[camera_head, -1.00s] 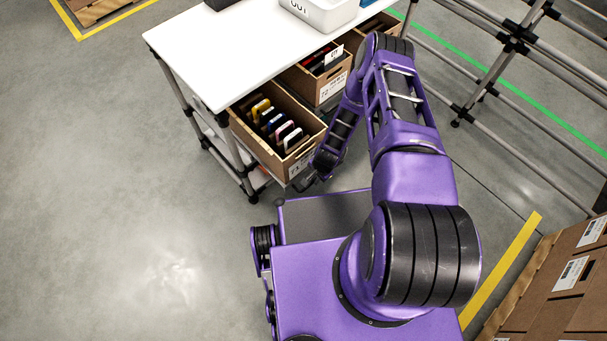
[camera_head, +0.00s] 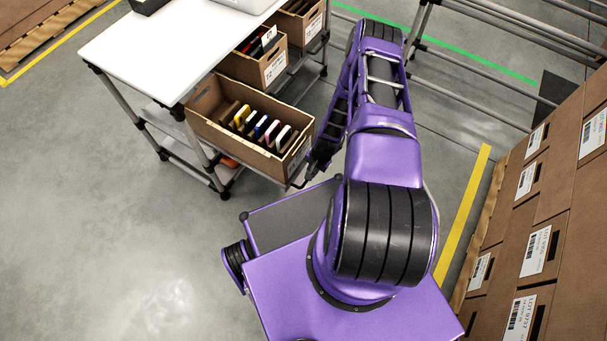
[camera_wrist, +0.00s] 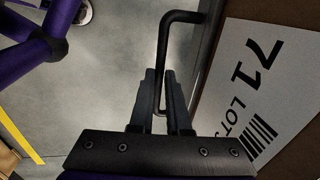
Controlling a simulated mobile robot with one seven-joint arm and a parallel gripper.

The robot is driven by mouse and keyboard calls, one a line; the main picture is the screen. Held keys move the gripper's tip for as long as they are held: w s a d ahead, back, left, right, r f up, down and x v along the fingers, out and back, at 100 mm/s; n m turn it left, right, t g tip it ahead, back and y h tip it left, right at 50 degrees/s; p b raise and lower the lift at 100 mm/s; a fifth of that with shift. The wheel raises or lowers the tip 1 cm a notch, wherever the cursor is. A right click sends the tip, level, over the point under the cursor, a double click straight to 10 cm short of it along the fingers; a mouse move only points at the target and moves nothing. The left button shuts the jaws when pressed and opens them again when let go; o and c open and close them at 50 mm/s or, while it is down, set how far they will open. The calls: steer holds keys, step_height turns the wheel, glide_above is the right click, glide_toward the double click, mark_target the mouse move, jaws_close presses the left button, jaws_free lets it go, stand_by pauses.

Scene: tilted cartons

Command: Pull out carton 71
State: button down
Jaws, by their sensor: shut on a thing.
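Carton 71 (camera_head: 240,146) is an open brown box with several coloured flat items inside. In the head view it sticks well out from under the white tabletop, its back end near the table edge. Its white label reading 71 (camera_wrist: 258,75) fills the right of the wrist view. A black bent handle (camera_wrist: 182,17) stands beside the label face. My gripper (camera_wrist: 161,76) is shut on this handle, its two dark fingers on either side of the bar. In the head view my gripper (camera_head: 308,180) is small and partly hidden by my arm at the carton's front.
The white table (camera_head: 165,50) stands behind the carton on a grey pipe frame. More cartons (camera_head: 260,68) sit farther along under it. Stacked label-bearing boxes (camera_head: 545,220) stand close on the right. The floor at left is clear.

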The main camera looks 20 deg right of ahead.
steer(key=shift+s+d, duration=0.3)
steer(key=shift+s, duration=0.2)
steer(key=c, duration=0.9)
jaws_free()
steer(key=s+r+p, duration=0.1)
steer(key=r, duration=0.4)
steer(key=d+r+p, duration=0.1)
steer(key=r, duration=0.5)
steer(key=s+d+r+p, duration=0.1)
steer(key=r, duration=0.5)
steer(key=shift+s+r, duration=0.1)
steer(key=shift+s, duration=0.2)
